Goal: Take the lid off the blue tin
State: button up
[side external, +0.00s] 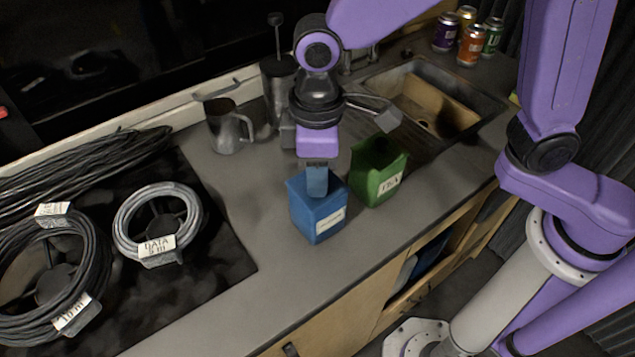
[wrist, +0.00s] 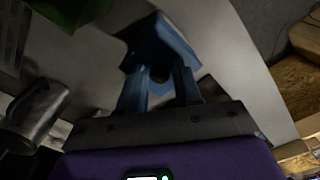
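The blue tin (side external: 318,218) stands on the grey counter with a pale label on its front. My gripper (side external: 317,192) is directly above it, pointing down, with its fingertips at the tin's top and overlapping its rim. In the wrist view the blue tin (wrist: 172,40) lies just beyond the fingertips. My gripper (wrist: 160,80) has its two bluish fingers apart there. A small dark rounded shape shows between the tips; I cannot tell whether it is a lid knob or shadow. The lid is not clearly made out, and contact is unclear.
A green tin (side external: 379,172) stands close to the right of the blue tin. A metal jug (side external: 228,128) and tall metal pot (side external: 277,90) stand behind. A sink (side external: 430,100) and several cans (side external: 470,45) are at back right. Cable coils (side external: 157,222) lie left.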

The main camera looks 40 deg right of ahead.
grip_shut()
jog(key=shift+a+r, duration=0.1)
jog(key=shift+r, duration=0.75)
jog(key=s+d+r, duration=0.9)
jog(key=r, duration=0.2)
jog(key=shift+s+d+r, duration=0.15)
jog(key=shift+s+d, duration=0.25)
